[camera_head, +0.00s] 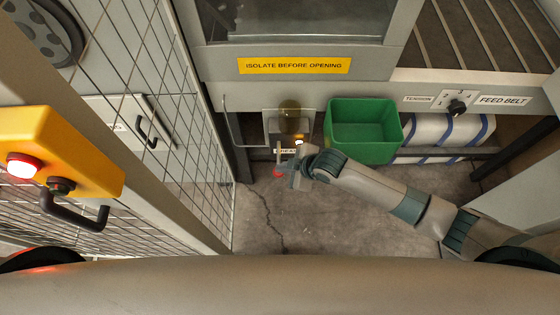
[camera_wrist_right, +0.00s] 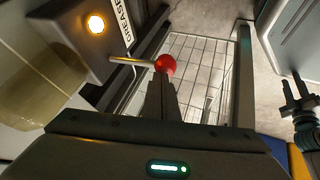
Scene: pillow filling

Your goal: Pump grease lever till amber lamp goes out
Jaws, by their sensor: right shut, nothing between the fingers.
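The grease lever is a thin metal rod with a red ball knob (camera_wrist_right: 165,64), sticking out from the dark grease box. In the head view the red knob (camera_head: 279,171) shows low beside my gripper. My right gripper (camera_head: 288,176) is shut and empty; in the wrist view its fingertips (camera_wrist_right: 160,80) are right at the knob, and I cannot tell whether they touch it. The amber lamp (camera_wrist_right: 96,24) on the box is lit; it also glows in the head view (camera_head: 298,142).
A green bin (camera_head: 363,151) stands right of the grease box (camera_head: 277,125). A mesh guard (camera_head: 185,130) stands left. A yellow control box (camera_head: 75,150) with a lit red button is nearer on the left. The cracked floor below is clear.

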